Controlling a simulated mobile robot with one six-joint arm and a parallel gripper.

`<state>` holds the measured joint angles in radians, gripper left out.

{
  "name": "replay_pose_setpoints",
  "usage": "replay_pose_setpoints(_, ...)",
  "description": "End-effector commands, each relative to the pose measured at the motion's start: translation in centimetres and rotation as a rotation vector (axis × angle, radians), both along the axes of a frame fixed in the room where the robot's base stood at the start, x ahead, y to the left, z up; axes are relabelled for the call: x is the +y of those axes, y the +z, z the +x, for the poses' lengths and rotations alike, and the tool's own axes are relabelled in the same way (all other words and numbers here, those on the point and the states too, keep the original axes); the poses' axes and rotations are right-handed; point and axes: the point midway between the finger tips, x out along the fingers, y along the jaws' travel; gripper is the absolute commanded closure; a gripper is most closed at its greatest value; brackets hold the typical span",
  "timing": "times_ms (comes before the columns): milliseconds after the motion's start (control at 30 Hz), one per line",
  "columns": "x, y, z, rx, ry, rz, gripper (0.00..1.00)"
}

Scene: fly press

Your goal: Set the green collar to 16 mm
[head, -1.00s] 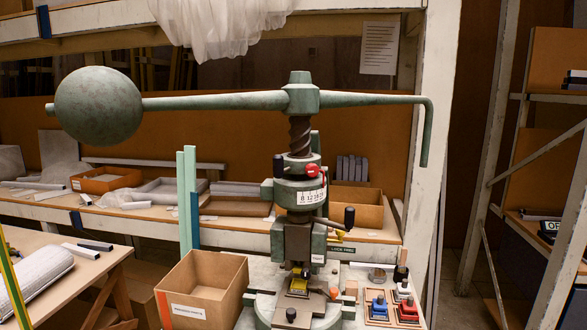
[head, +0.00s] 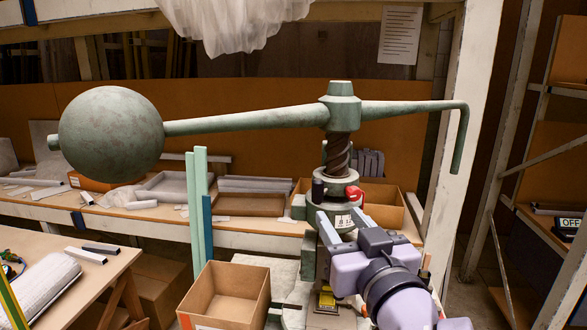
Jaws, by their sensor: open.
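The green fly press stands at centre right, with its screw (head: 338,152) upright under the long handle arm. My lilac wrist hides the press's lower right side. I cannot tell whether the fingers touch the press.
The ball weight (head: 111,128) and handle arm (head: 245,119) stretch across above the collar. An open cardboard box (head: 225,295) stands left of the press base. Green and blue uprights (head: 197,205) stand behind it. A white post (head: 462,130) rises at the right.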

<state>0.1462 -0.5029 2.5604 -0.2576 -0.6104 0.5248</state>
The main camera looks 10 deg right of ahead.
Motion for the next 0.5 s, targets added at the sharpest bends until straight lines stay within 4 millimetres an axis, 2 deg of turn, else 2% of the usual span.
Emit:
replay_pose_setpoints(33,0.0,0.6,1.2,0.011,-0.004,0.0,0.55)
replay_pose_setpoints(133,0.2,-0.2,4.4,0.005,-0.003,-0.002,0.55)
replay_pose_setpoints(300,0.4,-0.3,9.5,0.005,-0.005,-0.002,0.55)
replay_pose_setpoints(500,0.6,-0.1,13.7,0.003,-0.005,-0.002,0.55)
